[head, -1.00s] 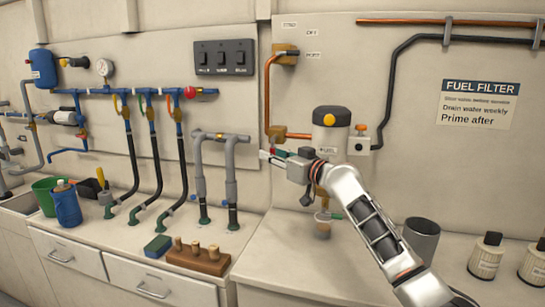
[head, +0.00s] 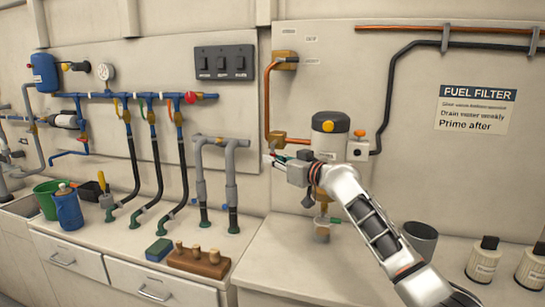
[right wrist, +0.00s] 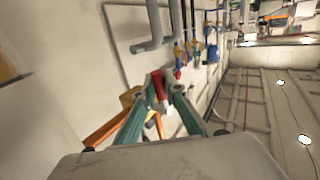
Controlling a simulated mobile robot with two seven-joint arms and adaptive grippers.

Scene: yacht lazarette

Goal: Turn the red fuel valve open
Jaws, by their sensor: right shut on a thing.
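The red valve handle (right wrist: 158,86) shows between the fingertips of my right gripper (right wrist: 166,92) in the right wrist view. The gripper is shut on it. A brass fitting (right wrist: 130,97) and a copper pipe (right wrist: 106,130) lie just beside and behind the fingers. In the head view my right gripper (head: 275,159) reaches leftward in front of the brass fitting (head: 279,137) at the foot of the copper pipe (head: 267,95), left of the fuel filter (head: 331,141). The fingers mostly hide the handle there. My left gripper is not in view.
Grey pipes (head: 231,170) rise just left of my gripper. A red knob (head: 190,97) sits on the blue manifold further left. A wooden peg block (head: 199,263), a dark cup (head: 420,237) and bottles (head: 484,259) stand on the counter (head: 290,262).

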